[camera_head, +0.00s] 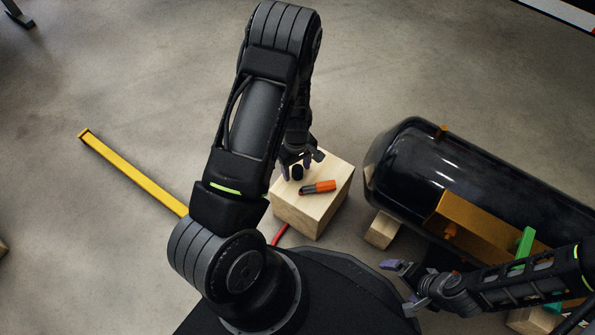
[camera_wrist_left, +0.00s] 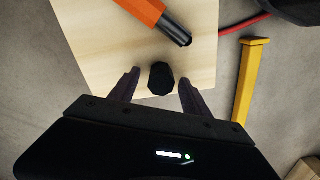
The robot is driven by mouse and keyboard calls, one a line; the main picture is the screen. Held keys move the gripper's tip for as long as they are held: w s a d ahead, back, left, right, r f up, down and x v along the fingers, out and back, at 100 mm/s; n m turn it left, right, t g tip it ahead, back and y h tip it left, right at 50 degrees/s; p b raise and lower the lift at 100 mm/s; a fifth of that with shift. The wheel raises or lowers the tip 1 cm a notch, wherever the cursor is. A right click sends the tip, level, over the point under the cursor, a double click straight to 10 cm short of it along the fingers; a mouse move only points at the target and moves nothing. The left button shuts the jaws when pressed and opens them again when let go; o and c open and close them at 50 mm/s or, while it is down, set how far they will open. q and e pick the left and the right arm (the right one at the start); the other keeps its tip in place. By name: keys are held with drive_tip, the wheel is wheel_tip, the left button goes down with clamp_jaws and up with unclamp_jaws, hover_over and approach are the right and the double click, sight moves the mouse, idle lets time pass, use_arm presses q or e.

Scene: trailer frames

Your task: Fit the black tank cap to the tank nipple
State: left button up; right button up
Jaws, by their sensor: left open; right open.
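The black tank cap (camera_head: 297,172) stands on a wooden block (camera_head: 312,214). It also shows in the left wrist view (camera_wrist_left: 161,78), near the block's edge. My left gripper (camera_head: 299,170) is open above the block, and in its wrist view its fingers (camera_wrist_left: 158,88) are on either side of the cap, with a gap on both sides. The black tank (camera_head: 420,165) lies on its side at the right. A small brass-coloured fitting (camera_head: 441,132) stands on top of it, likely the nipple. My right gripper (camera_head: 398,285) is open and empty, in front of the tank.
An orange and black tool (camera_head: 318,187) lies on the block beside the cap. A yellow bar (camera_head: 130,172) lies on the floor at the left. An orange bracket (camera_head: 470,225) and a green part (camera_head: 525,243) are at the tank. A small wood block (camera_head: 381,230) sits by it.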

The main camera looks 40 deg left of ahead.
sight(296, 167)
use_arm(q)
clamp_jaws()
idle(0.4)
wheel_tip(296, 167, up, 9)
drive_tip(key=p, duration=0.4)
drive_tip(key=shift+f, duration=0.1)
drive_tip(key=shift+r+p, duration=0.3)
drive_tip(key=shift+r, duration=0.35)
